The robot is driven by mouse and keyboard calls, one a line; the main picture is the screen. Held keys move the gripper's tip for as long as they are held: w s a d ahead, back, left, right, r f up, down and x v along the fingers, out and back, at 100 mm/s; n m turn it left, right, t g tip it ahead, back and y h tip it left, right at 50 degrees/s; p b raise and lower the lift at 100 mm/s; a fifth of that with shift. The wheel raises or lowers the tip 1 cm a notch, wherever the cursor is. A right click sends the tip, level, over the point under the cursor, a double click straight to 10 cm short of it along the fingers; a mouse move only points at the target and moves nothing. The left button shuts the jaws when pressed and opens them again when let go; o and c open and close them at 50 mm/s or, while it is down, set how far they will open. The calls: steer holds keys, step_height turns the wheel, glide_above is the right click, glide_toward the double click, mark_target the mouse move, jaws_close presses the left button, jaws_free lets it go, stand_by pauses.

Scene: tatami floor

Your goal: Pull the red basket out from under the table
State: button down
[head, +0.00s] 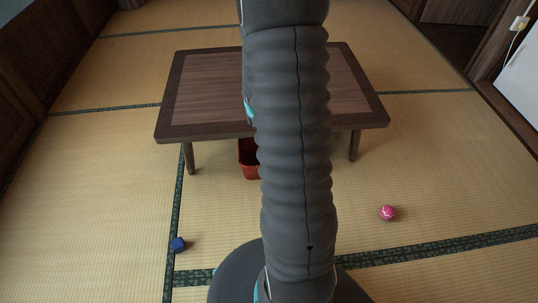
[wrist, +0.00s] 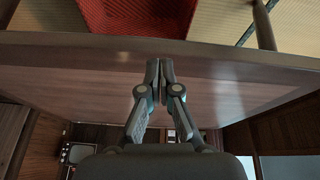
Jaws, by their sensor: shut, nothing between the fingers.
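The low dark wooden table (head: 205,90) stands on the tatami in the head view. The red basket (head: 248,160) is on the floor beneath its near edge, with its right part hidden behind my arm. In the wrist view the basket (wrist: 125,18) shows at the top, beyond the table's edge (wrist: 60,42), with its upper end cut off by the frame. My gripper (wrist: 159,66) is shut and empty, its fingertips together in front of the table's surface in that view. I cannot see it touching the basket. The head view hides my gripper behind my arm.
A blue cube (head: 178,244) lies on the floor at the front left. A pink ball (head: 388,212) lies at the right. Table legs (head: 188,158) and (head: 354,146) stand either side of the basket. The tatami in front of the table is otherwise mostly clear.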

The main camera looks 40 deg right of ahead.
steer(key=d+f+b, duration=0.2)
steer(key=d+f, duration=0.2)
steer(key=f, duration=0.9)
steer(key=w+d+f+m+b, duration=0.1)
steer(key=d+f, duration=0.3)
steer(key=f, duration=0.9)
steer(key=shift+g+b, duration=0.3)
steer(key=shift+b, duration=0.1)
